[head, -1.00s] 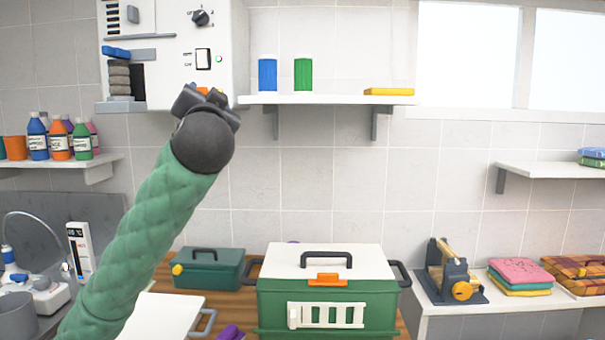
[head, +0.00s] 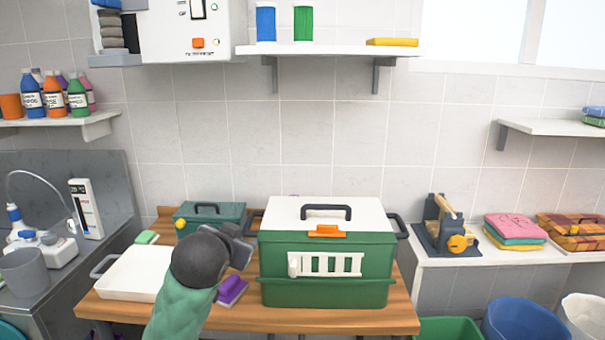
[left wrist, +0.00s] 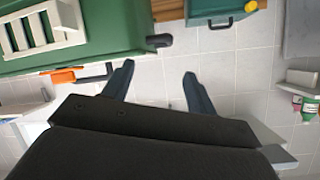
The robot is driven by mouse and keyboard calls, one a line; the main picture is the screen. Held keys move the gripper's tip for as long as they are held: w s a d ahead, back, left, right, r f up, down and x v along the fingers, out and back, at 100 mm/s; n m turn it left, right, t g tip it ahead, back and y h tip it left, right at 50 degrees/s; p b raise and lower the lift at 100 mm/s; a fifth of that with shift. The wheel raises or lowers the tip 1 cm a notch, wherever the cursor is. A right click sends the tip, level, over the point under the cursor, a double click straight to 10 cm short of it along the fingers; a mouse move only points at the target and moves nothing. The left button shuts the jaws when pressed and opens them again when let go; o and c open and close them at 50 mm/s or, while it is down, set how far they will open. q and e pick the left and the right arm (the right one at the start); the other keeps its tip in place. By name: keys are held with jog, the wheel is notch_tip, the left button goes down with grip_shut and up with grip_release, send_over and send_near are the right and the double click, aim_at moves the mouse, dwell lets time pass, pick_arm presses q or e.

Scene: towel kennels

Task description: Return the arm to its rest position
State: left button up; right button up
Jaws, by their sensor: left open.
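My left gripper (head: 238,238) is low in the head view, in front of the wooden table and just left of the large green kennel (head: 325,275) with a white lid. In the left wrist view its two fingers (left wrist: 158,85) are spread apart with only tiled wall between them, so it is open and empty. The kennel (left wrist: 105,25) is at the upper left of that view, apart from the fingers. My right gripper is not in either view.
A white tray (head: 125,281), a small green case (head: 195,222) and a purple brush (head: 232,291) are on the wooden table (head: 330,322) around my left arm. A wall machine (head: 190,45) and a shelf (head: 330,49) are above. The wall space between is clear.

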pick_arm(q)
jog(key=s+f+n+g, duration=0.1)
jog(key=s+f+g, duration=0.1)
jog(key=s+f, duration=0.6)
jog(key=s+f+g, duration=0.2)
jog(key=s+f, duration=0.1)
jog(key=f, duration=0.8)
jog(key=s+f+n+g, duration=0.1)
jog(key=s+f+g, duration=0.1)
jog(key=s+f, duration=0.6)
jog(key=s+f+g, duration=0.5)
jog(key=s+f, duration=1.2)
jog(key=s, duration=0.2)
jog(key=shift+s+d+n+h+p, duration=0.25)
jog(key=shift+d+n+h+p, duration=0.05)
jog(key=shift+n, duration=0.1)
